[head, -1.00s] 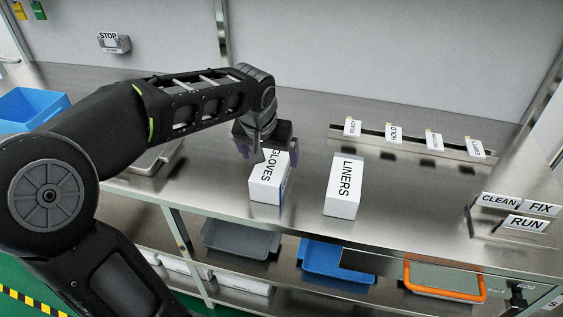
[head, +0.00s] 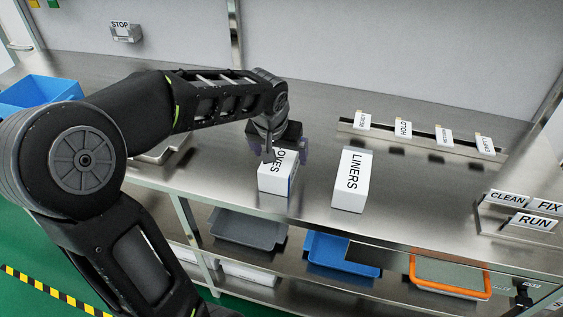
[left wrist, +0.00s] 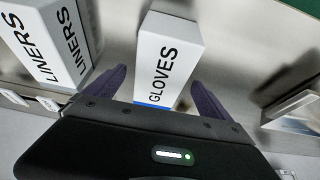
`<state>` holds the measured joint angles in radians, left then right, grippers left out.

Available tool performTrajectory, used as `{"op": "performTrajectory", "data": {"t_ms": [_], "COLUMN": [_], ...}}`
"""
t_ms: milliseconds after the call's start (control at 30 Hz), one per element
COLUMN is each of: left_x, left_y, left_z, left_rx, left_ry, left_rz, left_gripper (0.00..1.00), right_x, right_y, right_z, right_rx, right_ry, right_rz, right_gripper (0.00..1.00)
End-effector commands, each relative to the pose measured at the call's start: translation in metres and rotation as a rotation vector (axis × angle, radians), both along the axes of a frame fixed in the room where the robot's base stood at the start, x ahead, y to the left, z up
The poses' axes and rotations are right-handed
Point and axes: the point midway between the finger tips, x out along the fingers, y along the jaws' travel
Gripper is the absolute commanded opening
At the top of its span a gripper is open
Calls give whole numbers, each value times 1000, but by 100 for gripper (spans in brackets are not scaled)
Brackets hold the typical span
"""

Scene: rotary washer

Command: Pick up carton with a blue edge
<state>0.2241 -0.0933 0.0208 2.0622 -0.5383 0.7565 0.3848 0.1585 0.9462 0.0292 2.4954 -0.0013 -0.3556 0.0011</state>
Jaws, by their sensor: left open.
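The white GLOVES carton (head: 278,178) stands on the steel bench, and a thin blue edge shows on its right side. In the left wrist view the GLOVES carton (left wrist: 168,62) shows a blue strip along its near lower edge. My left gripper (head: 277,150) is over the carton's back end and hides part of its label. In the left wrist view the open left gripper (left wrist: 160,92) has one purple finger on each side of the carton; I cannot tell whether they touch it. My right gripper is not in view.
A white LINERS carton (head: 350,180) stands just right of the GLOVES carton, and also shows close to a finger in the left wrist view (left wrist: 50,40). A rack of label cards (head: 420,134) is at the back right. CLEAN, FIX and RUN signs (head: 530,222) stand far right.

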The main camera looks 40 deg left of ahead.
Motion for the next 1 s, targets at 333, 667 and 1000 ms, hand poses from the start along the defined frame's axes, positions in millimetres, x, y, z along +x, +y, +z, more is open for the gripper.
{"op": "performTrajectory", "data": {"t_ms": [333, 667, 1000], "left_x": [13, 13, 13], "left_y": [5, 5, 5], "left_z": [-42, -43, -43], "left_rx": [0, 0, 0], "left_ry": [2, 0, 0], "left_rz": [-1, 0, 0], "left_gripper": [94, 94, 90], "right_x": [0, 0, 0], "right_y": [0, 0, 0], "right_z": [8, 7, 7], "right_rx": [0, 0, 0], "right_ry": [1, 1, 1], "right_rz": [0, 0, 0], "right_gripper": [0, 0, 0]}}
